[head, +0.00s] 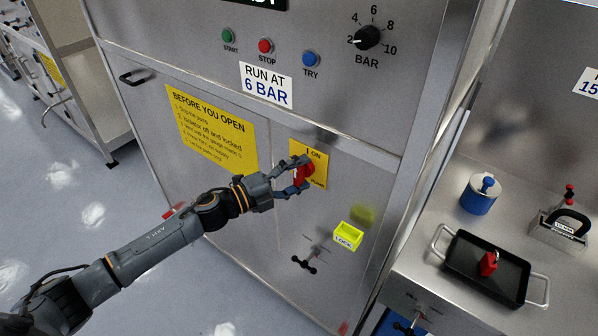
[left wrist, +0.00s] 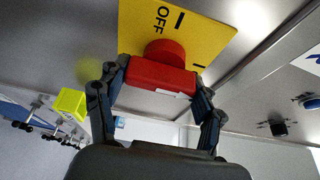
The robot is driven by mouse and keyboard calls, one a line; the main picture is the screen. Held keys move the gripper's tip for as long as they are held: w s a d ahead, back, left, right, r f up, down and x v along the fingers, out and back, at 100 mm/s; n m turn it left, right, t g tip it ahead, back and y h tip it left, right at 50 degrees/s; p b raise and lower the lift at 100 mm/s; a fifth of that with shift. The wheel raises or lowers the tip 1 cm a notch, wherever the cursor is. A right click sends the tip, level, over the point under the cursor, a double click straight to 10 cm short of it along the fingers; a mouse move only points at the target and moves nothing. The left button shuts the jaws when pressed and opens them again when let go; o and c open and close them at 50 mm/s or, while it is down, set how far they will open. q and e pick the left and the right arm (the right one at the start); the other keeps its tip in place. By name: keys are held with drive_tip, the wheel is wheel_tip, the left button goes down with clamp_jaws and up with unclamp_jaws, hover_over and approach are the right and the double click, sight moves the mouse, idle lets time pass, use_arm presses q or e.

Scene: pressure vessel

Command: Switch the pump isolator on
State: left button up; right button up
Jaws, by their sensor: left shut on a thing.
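The pump isolator has a red rotary handle (head: 304,174) on a yellow plate (head: 318,158) on the cabinet's lower door. "ON" reads at the plate's top in the head view. The left wrist view shows the red handle (left wrist: 162,76) close up and an "OFF" mark on the yellow plate (left wrist: 190,22). My left gripper (head: 303,176) is shut on the handle, one finger on each side of it. The fingers hide part of the handle and plate, and I cannot tell its exact angle. My right gripper is not in view.
Start, stop and try buttons and a BAR knob (head: 368,37) sit above. A bench at right holds a black tray (head: 462,282) with a red padlock (head: 489,262).

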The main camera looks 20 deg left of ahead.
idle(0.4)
use_arm(q)
drive_tip(key=o, duration=1.2)
drive_tip(key=shift+c, duration=0.2)
drive_tip(key=v, duration=1.2)
